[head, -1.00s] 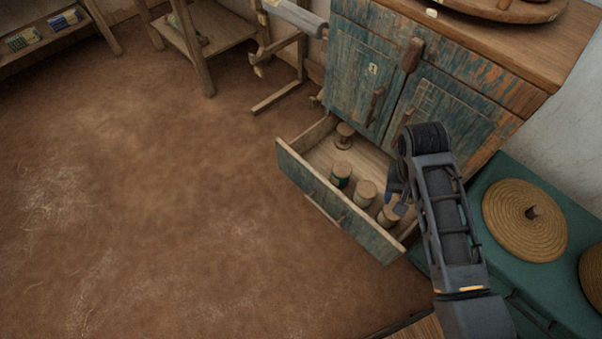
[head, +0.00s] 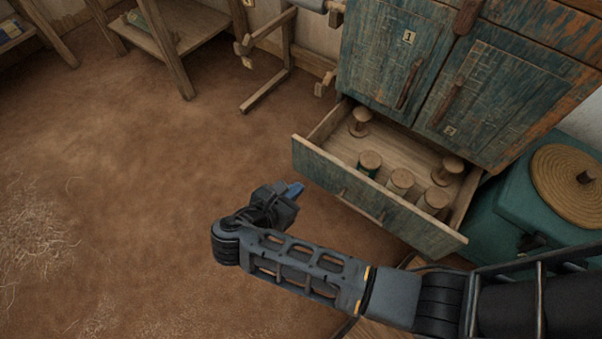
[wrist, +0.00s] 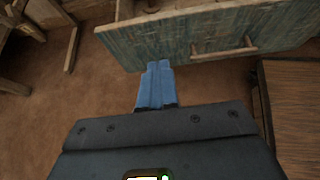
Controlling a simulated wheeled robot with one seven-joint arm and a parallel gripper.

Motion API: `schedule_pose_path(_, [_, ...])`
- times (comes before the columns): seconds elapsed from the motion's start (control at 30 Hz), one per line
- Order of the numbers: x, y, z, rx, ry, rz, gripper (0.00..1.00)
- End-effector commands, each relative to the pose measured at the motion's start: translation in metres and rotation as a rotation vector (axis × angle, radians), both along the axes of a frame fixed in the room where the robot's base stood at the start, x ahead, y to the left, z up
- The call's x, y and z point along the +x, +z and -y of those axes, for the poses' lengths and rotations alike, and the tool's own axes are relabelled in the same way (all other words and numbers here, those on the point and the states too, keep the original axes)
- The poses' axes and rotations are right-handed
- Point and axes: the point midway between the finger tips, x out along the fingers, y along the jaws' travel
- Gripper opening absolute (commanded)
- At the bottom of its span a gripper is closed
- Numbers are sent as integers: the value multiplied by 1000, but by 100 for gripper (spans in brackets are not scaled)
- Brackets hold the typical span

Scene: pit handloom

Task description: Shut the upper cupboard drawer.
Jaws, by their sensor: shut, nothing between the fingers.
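The cupboard (head: 430,70) is weathered blue-green wood with two doors, marked 1 and 2. Beneath the doors a drawer (head: 415,220) stands pulled out, with several wooden spools (head: 400,180) inside. Higher up, a top panel with a wooden handle (head: 467,16) looks flush, cut off by the picture edge. My gripper (head: 294,190) is shut and empty, left of the open drawer and in front of its face. In the wrist view the blue fingertips (wrist: 158,66) point at the lower edge of the drawer front (wrist: 170,38), left of its handle (wrist: 225,50). I cannot tell whether they touch.
A teal chest (head: 510,215) with a round woven lid (head: 570,178) stands right of the drawer. A wooden stand (head: 268,88) and a low table (head: 185,40) are at the back left.

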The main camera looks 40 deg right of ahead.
Motion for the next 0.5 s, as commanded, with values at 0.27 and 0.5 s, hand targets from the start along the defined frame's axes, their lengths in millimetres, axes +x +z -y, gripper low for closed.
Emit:
schedule_pose_path(0.27, [6,-26,40,2,-8,0,0])
schedule_pose_path(0.5, [14,-49,79,3,-8,-1,0])
